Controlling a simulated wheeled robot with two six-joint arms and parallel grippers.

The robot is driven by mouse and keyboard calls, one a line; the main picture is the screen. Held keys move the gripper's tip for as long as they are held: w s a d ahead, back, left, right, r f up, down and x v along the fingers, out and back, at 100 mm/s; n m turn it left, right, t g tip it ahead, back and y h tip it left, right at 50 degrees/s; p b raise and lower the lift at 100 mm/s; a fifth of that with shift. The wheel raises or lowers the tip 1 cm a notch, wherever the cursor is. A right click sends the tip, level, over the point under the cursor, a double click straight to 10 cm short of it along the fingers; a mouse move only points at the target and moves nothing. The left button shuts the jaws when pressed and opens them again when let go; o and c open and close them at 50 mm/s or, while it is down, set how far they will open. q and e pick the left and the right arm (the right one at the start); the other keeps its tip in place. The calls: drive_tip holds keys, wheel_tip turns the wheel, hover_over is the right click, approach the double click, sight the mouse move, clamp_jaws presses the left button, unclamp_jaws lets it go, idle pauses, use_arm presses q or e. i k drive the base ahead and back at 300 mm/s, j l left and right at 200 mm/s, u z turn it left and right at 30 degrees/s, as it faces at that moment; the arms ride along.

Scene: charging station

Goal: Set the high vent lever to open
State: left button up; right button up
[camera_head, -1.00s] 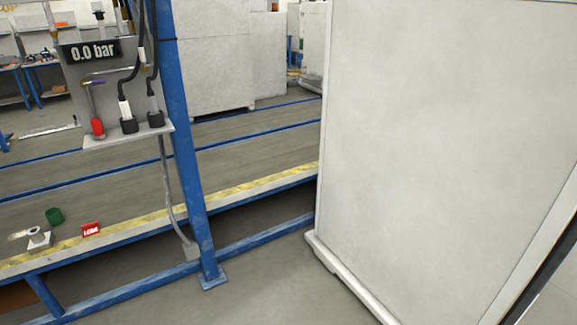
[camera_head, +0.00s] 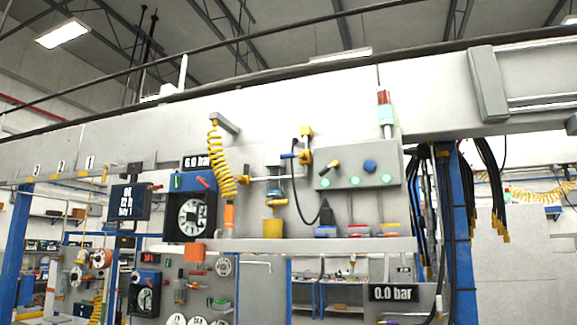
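No part is readably labelled as the high vent lever. A small yellow valve (camera_head: 305,150) with a blue handle (camera_head: 289,155) sits high on the panel, left of a grey control box. Neither of my grippers is in view.
The grey control box (camera_head: 356,178) has green lights and a blue knob. A yellow coiled hose (camera_head: 215,160) hangs left of it. A shelf (camera_head: 350,244) runs below, with a 0.0 bar display (camera_head: 393,293) under it. A blue post (camera_head: 458,235) stands at right.

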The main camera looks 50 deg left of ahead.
sight(229, 179)
drive_tip(key=j+u, duration=0.15)
drive_tip(key=u, duration=0.35)
drive_tip(key=i+j+u, duration=0.1)
drive_tip(key=u, duration=0.35)
drive_tip(key=i+j+u, duration=0.1)
drive_tip(key=u, duration=0.4)
drive_tip(key=i, duration=0.2)
drive_tip(key=i+l+u, duration=0.25)
drive_tip(key=i, duration=0.1)
